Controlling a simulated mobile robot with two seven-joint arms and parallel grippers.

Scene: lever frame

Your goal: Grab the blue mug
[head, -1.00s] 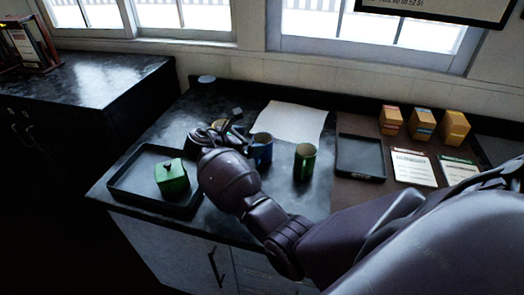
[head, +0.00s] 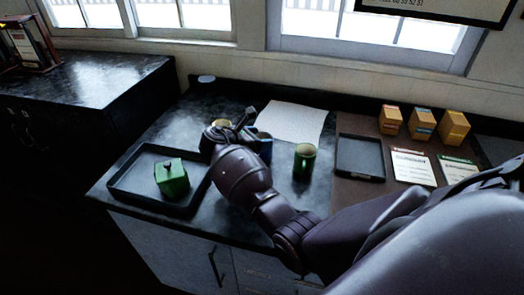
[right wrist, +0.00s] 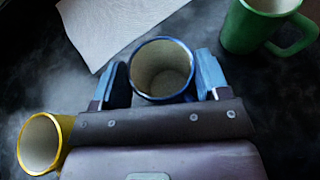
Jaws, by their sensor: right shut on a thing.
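The blue mug (head: 265,147) stands on the dark counter, mostly hidden behind my right gripper (head: 249,128) in the head view. In the right wrist view, the blue-rimmed mug (right wrist: 162,88) is upright and open at the top, with a pale inside. The two fingers of my right gripper (right wrist: 162,75) lie on either side of it, shut on it. Whether the mug's base touches the counter is hidden. My left gripper is not in view.
A green mug (head: 304,160) stands just right of the blue one. A yellow mug (right wrist: 40,145) is close on the left. A black tray (head: 125,188) with a green lidded box (head: 172,178) lies at left. White paper (head: 290,120) lies behind; an empty black tray (head: 360,170) is at right.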

